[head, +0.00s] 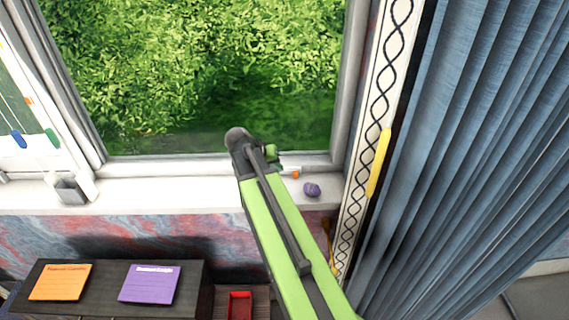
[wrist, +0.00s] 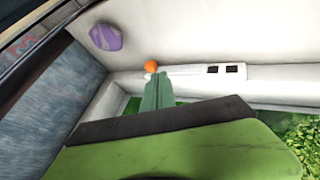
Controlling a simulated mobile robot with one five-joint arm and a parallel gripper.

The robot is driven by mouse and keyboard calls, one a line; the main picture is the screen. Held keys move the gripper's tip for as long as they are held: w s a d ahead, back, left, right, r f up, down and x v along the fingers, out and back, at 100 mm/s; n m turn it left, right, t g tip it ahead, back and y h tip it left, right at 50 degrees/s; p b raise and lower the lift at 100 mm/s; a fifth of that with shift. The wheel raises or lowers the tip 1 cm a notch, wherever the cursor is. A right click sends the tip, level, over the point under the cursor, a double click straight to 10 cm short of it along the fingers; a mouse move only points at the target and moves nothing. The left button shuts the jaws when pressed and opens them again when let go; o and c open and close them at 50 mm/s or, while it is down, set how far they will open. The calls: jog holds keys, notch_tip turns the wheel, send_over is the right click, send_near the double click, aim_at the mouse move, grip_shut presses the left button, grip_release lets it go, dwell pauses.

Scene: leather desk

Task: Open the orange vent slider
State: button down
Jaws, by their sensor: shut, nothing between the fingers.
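The orange vent slider (head: 295,174) is a small round orange knob at the bottom of the window frame, right of my arm's end in the head view. In the wrist view, the orange knob (wrist: 151,66) sits at one end of a white vent strip (wrist: 185,71) with two dark slots open at its other end. My gripper (wrist: 158,78) is shut and empty, its green fingertips just beside the knob. I cannot tell whether they touch it. In the head view, my gripper (head: 271,152) is largely hidden behind my wrist.
A purple lump (head: 312,189) lies on the white sill (head: 150,196), near the knob; it also shows in the wrist view (wrist: 105,36). Blue curtains (head: 470,150) and a patterned strip with a yellow handle (head: 379,163) stand to the right. The sill left of my arm is mostly clear.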

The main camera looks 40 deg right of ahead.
jog(key=p+v, duration=0.6)
jog(key=v, duration=0.3)
jog(key=shift+r, duration=0.35)
jog(key=shift+a, duration=0.15)
jog(key=s+a+f+n+y+b, duration=0.2)
jog(key=s+a+f+n+y, duration=0.1)
jog(key=a, duration=0.8)
jog(key=s+a+f+n+y+b, duration=0.2)
jog(key=s+a+f+n+y, duration=0.1)
jog(key=a, duration=0.9)
notch_tip(320, 180, down, 3)
jog(key=shift+s+a+f+n+g+y, duration=0.15)
jog(key=shift+a+f+n+g+y, duration=0.2)
jog(key=shift+n+y, duration=0.55)
jog(key=shift+r, duration=0.1)
